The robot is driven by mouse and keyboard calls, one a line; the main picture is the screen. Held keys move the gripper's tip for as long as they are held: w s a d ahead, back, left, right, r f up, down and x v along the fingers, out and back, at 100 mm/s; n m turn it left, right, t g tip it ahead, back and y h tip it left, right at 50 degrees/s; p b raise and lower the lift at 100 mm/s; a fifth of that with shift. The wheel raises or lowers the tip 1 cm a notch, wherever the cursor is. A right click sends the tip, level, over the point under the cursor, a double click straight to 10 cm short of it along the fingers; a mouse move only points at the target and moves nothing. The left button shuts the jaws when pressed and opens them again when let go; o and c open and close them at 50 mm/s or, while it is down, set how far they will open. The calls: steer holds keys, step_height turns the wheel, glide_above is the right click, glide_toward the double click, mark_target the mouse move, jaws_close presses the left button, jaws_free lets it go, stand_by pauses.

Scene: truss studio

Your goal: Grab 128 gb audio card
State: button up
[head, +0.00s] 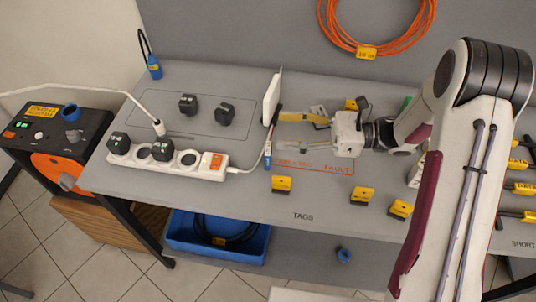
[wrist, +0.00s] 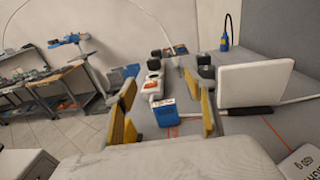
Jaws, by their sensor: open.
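A small blue card with a pale label (wrist: 166,112) stands in the middle of the wrist view, and I take it to be the audio card; its print is too small to read. In the head view a thin blue edge (head: 268,160) shows at the same place, left of the red outline. My gripper (head: 283,131) is low over the bench, pointing left. In the wrist view its yellow-padded fingers (wrist: 165,120) are spread wide, one to each side of the card. The card appears between or just beyond the fingertips; I cannot tell if they touch it.
A white upright panel (head: 272,98) with a dark bar at its foot stands close by my fingers. A white power strip (head: 195,170) with black plugs lies to the left. Yellow tags (head: 281,184) lie along the front. Bare bench lies between strip and front edge.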

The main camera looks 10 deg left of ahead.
mark_target(268, 148)
steer(key=shift+s+d+f+n+g, duration=0.1)
steer(key=shift+s+n+g, duration=0.2)
steer(key=shift+s, duration=0.05)
steer(key=shift+f, duration=0.15)
steer(key=shift+f, duration=2.8)
steer(key=shift+f, duration=0.45)
steer(key=shift+s+a+f, duration=0.1)
steer(key=shift+a, duration=1.15)
steer(key=shift+s+a, duration=0.1)
steer(key=shift+a, duration=1.15)
steer(key=shift+c, duration=0.3)
steer(key=c, duration=1.1)
